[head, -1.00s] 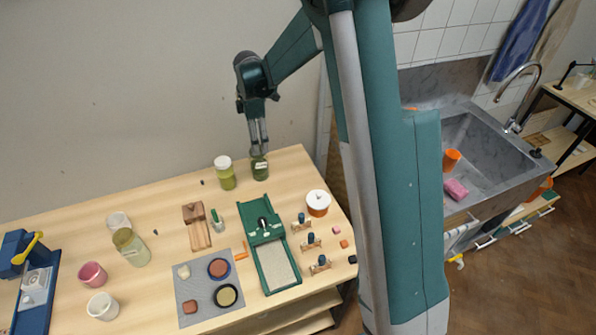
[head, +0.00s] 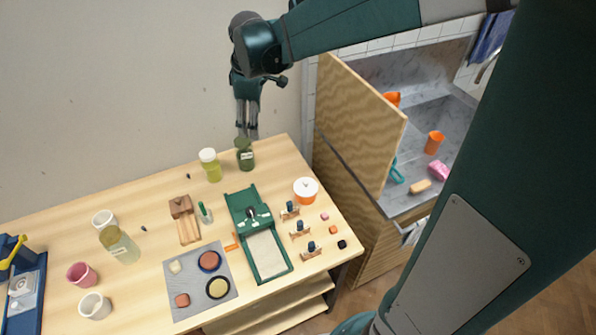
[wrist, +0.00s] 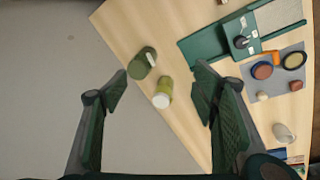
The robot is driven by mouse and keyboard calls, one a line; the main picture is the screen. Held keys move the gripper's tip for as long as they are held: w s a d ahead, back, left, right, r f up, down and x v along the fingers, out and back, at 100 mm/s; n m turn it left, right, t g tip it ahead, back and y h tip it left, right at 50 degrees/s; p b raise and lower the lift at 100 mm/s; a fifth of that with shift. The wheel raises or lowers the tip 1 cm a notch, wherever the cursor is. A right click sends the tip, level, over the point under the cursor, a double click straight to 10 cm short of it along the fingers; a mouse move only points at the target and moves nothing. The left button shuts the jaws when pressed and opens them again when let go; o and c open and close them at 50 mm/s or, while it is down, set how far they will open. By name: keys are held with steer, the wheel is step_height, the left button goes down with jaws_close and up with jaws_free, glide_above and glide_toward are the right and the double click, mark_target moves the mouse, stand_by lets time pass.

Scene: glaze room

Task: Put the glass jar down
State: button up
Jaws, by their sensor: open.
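A dark green glass jar (head: 245,157) with a pale label stands upright on the wooden table, near its back right edge. It also shows in the wrist view (wrist: 141,66), beyond my fingertips. My gripper (head: 246,136) hangs pointing down just above this jar. Its fingers are spread apart with nothing between them in the wrist view (wrist: 162,72). A yellow-green jar with a white lid (head: 211,168) stands close by on the left. A third, pale glass jar with an olive lid (head: 121,247) stands farther left.
The table (head: 160,200) also holds a green tray device (head: 268,257), a grey mat (head: 180,305) with small dishes, an orange-and-white pot (head: 305,191) and several cups at left. A plywood panel (head: 360,120) stands right of the table, by the sink.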

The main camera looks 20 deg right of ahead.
steer(key=s+d+r+m+t, duration=0.1)
steer(key=s+m, duration=0.4)
steer(key=s, duration=0.9)
steer(key=s+d+r+m+t, duration=0.1)
steer(key=s+m, duration=0.5)
steer(key=s, duration=0.8)
steer(key=shift+r+m+t, duration=0.3)
steer(key=shift+r+t, duration=0.35)
steer(key=shift+t, duration=0.65)
steer(key=shift+o, duration=0.5)
